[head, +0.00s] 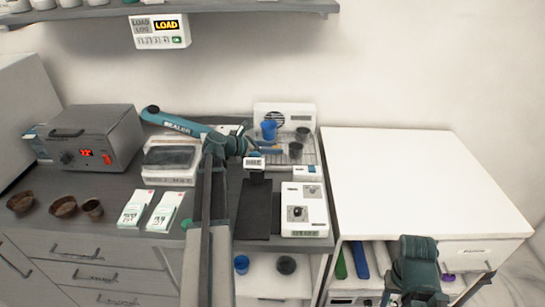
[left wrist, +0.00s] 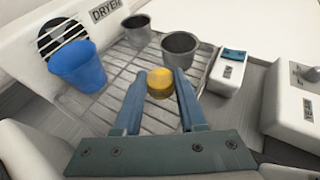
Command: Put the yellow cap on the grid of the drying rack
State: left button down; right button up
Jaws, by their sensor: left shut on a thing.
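The yellow cap (left wrist: 160,83) is between the fingertips of my left gripper (left wrist: 159,78) in the left wrist view. My left gripper is shut on it, over the wire grid of the drying rack (left wrist: 112,88). I cannot tell whether the cap touches the wires. In the head view my left gripper (head: 268,149) is at the front left part of the rack (head: 312,158), and the cap is too small to make out surely. My right gripper (head: 414,262) is low at the right, before the white cabinet; its fingers do not show clearly.
A blue cup (left wrist: 78,66) stands on the rack left of the cap. Two grey cups, one nearer (left wrist: 180,50) and one farther (left wrist: 136,29), stand behind it. A small white box (left wrist: 231,72) is at the right. The white cabinet top (head: 420,175) is clear.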

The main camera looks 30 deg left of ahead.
pick_arm(q)
jog(key=shift+f+b, duration=0.35)
jog(key=shift+f, duration=0.5)
pick_arm(e)
jog(key=shift+f, duration=0.85)
pick_arm(q)
jog(key=shift+f, duration=0.15)
jog(key=shift+c, duration=2.4)
grip_release()
pick_arm(e)
jog(key=shift+f, duration=0.15)
pick_arm(q)
jog(key=shift+r, duration=0.35)
jog(key=p+v, duration=0.4)
jog(key=v, duration=0.8)
jog(key=shift+f+p, duration=0.2)
jog(key=shift+p, duration=0.1)
pick_arm(e)
jog(key=shift+r, duration=2.5)
